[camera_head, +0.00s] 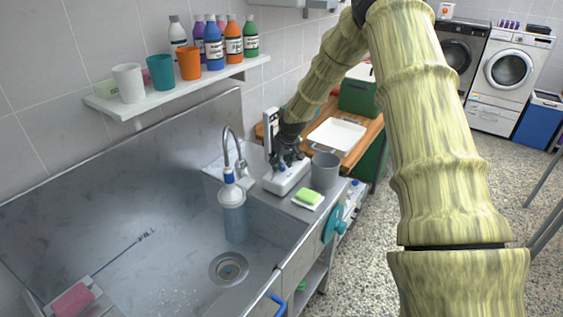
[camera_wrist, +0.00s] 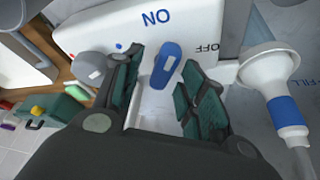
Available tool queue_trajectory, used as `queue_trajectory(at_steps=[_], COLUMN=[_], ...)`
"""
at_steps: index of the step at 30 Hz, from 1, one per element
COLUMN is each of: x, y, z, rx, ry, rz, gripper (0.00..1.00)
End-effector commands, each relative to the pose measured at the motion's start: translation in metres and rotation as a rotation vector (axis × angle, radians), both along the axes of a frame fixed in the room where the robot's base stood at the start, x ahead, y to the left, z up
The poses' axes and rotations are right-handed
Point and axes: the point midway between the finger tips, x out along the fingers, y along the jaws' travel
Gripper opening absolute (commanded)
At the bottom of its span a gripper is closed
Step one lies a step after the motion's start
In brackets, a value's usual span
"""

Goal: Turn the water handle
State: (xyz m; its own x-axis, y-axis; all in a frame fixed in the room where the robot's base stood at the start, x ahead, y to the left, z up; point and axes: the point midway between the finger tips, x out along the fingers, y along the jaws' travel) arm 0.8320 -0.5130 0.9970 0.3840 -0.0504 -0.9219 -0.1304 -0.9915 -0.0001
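The water handle (camera_wrist: 167,65) is a blue lever on a white base marked ON and OFF. In the wrist view it lies between the two fingertips and points upward, between the labels and nearer ON. My gripper (camera_wrist: 163,62) is open, with one dark green finger on each side of the handle; gaps show on both sides. In the head view my gripper (camera_head: 288,152) is low over the white base (camera_head: 286,180) beside the sink, and it hides much of the handle.
A grey cup (camera_head: 325,170) and a green sponge (camera_head: 308,196) sit close on the right. A shelf (camera_head: 180,85) with cups and bottles hangs above.

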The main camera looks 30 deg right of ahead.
Motion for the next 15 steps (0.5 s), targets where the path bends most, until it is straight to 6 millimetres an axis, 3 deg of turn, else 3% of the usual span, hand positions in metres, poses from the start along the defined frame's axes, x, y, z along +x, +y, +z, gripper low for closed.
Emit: queue_trajectory(at_steps=[8,15], x=[-0.002,-0.011], y=[0.001,0.002], z=[0.002,0.026], rx=[0.001,0.002], ry=[0.003,0.002], rz=[0.0,-0.001], gripper=[0.41,0.41])
